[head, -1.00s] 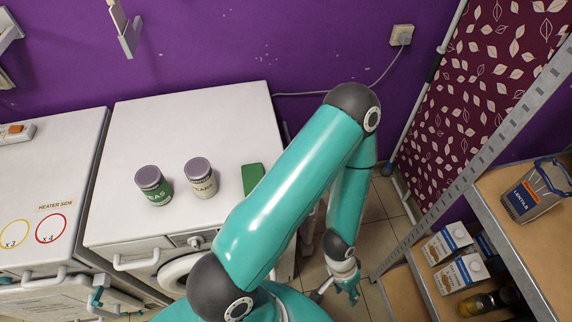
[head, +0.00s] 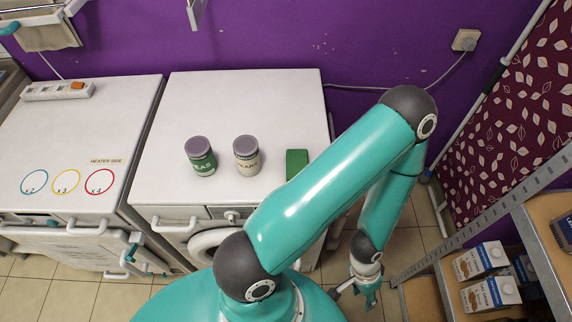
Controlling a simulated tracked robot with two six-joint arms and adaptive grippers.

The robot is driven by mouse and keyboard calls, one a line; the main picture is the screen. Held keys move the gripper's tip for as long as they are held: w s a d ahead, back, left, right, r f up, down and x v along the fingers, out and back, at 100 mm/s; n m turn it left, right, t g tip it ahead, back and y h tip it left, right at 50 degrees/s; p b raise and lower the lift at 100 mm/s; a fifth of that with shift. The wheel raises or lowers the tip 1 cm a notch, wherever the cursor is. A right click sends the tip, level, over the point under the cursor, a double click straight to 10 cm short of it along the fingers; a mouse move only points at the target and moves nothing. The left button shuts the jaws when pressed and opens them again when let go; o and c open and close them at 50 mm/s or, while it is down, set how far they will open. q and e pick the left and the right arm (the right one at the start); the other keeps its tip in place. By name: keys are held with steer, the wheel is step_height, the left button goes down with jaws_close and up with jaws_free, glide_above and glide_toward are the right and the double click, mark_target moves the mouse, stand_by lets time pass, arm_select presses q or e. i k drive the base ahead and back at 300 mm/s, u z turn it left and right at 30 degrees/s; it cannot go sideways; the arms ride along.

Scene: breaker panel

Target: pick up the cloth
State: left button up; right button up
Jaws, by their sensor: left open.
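A small green rectangular item (head: 297,163) lies on the white washing machine top, close to my left upper arm. It may be the folded cloth, but its fabric cannot be made out. My left gripper (head: 358,292) hangs low over the floor, between the washing machine and the shelf at the right. It is open, with nothing seen between its fingers, and is well below and right of the green item. My right gripper is not in view.
Two lidded jars, a green-labelled one (head: 200,156) and a pale-labelled one (head: 247,155), stand on the washing machine (head: 200,95). A power strip (head: 58,91) lies on the left white appliance (head: 75,130). Cartons (head: 480,262) fill the right shelf.

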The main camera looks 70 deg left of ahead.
mark_target(297, 160)
steer(key=u, duration=0.35)
steer(key=k, duration=1)
steer(key=u, duration=0.6)
steer(key=i, duration=0.45)
steer(key=z, duration=0.15)
